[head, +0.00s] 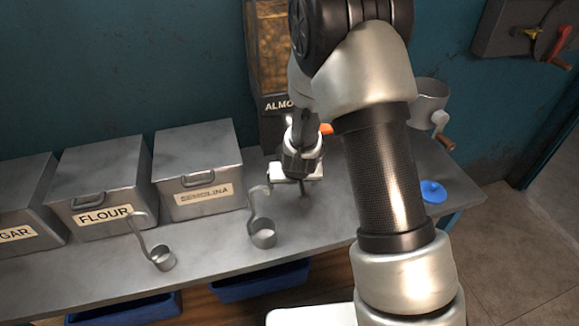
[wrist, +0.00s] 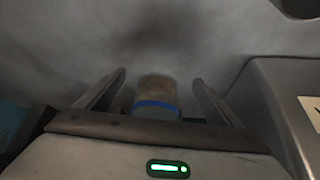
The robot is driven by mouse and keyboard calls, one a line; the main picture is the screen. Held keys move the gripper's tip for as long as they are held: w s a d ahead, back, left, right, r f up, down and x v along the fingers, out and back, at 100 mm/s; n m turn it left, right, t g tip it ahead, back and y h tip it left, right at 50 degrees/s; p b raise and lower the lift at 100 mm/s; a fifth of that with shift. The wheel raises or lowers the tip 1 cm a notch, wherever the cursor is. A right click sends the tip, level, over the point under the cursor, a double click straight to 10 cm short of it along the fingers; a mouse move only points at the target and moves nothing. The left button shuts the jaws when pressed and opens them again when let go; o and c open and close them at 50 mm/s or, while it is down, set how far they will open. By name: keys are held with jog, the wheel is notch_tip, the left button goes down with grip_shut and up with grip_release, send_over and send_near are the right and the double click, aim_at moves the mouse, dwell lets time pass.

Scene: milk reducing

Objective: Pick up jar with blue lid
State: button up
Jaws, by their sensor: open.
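My gripper (head: 297,178) is open and points down just above the grey counter, in front of the almond dispenser. In the wrist view its two fingers (wrist: 159,76) stand apart with a small round container (wrist: 157,108) showing between them. That container has a brownish-grey body and a blue band, perhaps the jar with the blue lid. I cannot tell whether the fingers touch it. In the head view I cannot make it out behind my gripper. A flat blue piece with a knob (head: 433,191) lies on the counter at the right; no jar shows under it.
Metal bins marked flour (head: 103,190) and semolina (head: 197,170) stand to the left. Two metal scoops (head: 263,236) (head: 161,257) lie near the front edge. The almond dispenser (head: 268,60) is behind my gripper. A metal grinder (head: 430,100) stands to the right. Blue crates (head: 260,284) sit below.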

jog(key=w, duration=0.7)
jog(key=shift+w+f, duration=0.1)
jog(key=shift+f, duration=0.05)
jog(key=shift+w+f+b, duration=0.15)
jog(key=shift+f+b, duration=0.2)
jog(key=shift+f, duration=0.05)
jog(key=shift+r, duration=0.1)
jog(key=c, duration=1.4)
